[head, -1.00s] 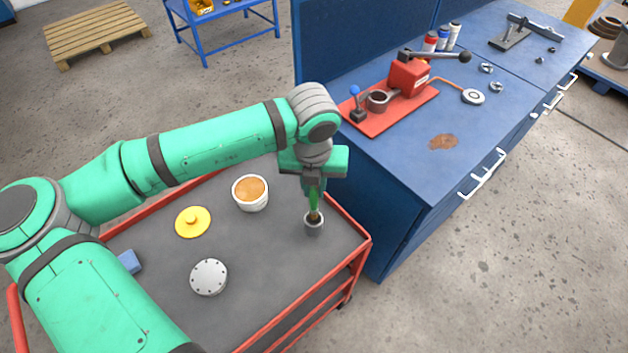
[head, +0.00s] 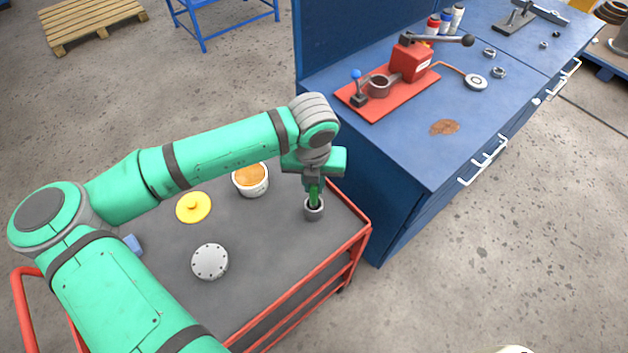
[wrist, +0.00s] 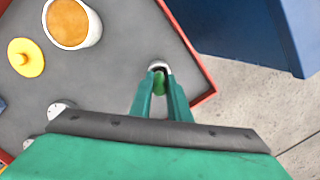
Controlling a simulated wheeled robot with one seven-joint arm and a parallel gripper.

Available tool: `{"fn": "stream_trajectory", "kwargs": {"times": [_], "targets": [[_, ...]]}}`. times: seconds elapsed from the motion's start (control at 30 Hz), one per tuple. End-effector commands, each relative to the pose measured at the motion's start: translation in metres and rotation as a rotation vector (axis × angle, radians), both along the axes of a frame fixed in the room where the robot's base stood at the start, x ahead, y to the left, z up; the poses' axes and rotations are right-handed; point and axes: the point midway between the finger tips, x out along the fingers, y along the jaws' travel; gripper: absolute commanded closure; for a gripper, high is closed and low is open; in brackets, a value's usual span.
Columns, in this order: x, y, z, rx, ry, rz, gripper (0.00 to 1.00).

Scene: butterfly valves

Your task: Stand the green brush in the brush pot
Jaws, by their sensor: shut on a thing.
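The green brush (head: 314,195) is upright, held by its handle in my gripper (head: 314,184), which is shut on it. The brush's lower end is inside the grey brush pot (head: 313,210), near the far right corner of the cart top. Its bristles are hidden by the pot wall. In the wrist view the green brush (wrist: 159,82) shows between the two fingers, with the rim of the pot (wrist: 158,65) just beyond them. I cannot tell whether the brush touches the pot's bottom.
On the red-railed cart (head: 275,262) are a white tub of orange-brown stuff (head: 250,180), a yellow lid (head: 193,207), a grey bolted disc (head: 210,261) and a blue block (head: 133,244). A blue workbench (head: 425,165) stands close on the right, with a red valve fixture (head: 388,95).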

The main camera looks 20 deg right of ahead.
Motion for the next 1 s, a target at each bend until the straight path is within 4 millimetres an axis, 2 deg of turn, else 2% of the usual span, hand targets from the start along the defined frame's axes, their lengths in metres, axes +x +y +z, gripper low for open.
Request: {"fn": "stream_trajectory", "kwargs": {"times": [0.2,0.23,0.3,0.67,0.77,1.0], "targets": [[0.0,0.0,0.0,0.0,0.0,0.0,1.0],[0.0,0.0,0.0,0.0,0.0,0.0,0.77],[0.0,0.0,0.0,0.0,0.0,0.0,0.62],[0.0,0.0,0.004,0.0,-0.001,0.0,0.62],[-0.001,0.0,0.013,-0.001,-0.001,0.001,0.62],[-0.006,0.003,0.057,-0.001,-0.003,0.0,0.62]]}}
